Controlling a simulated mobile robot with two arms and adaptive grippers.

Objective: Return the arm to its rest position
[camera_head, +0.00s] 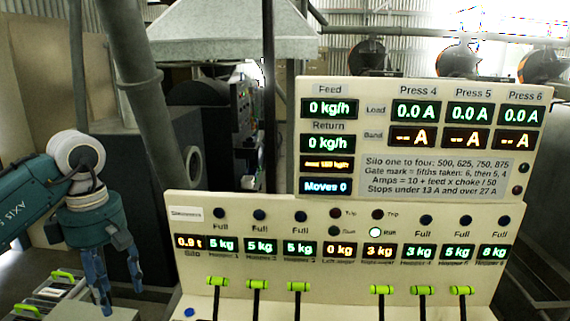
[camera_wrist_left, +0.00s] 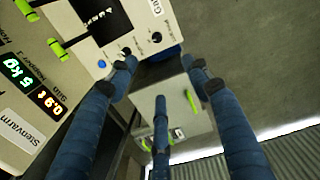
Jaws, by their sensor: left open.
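My left arm (camera_head: 95,210), teal with a white joint, comes in from the left in the head view. My left gripper (camera_head: 100,292) hangs down with its blue fingers pointing at the floor, left of the control panel. In the left wrist view the blue fingers of the gripper (camera_wrist_left: 162,80) are spread apart with nothing between them. A pale box (camera_wrist_left: 185,108) with a green handle lies beyond the fingertips. My right arm and gripper are not in view.
The panel (camera_head: 345,215) carries several green levers (camera_head: 298,287) along its front. A display board (camera_head: 425,185) stands above it. A tray with green handles (camera_head: 50,290) is at lower left, close to the gripper. A grey pipe (camera_head: 135,60) rises behind the arm.

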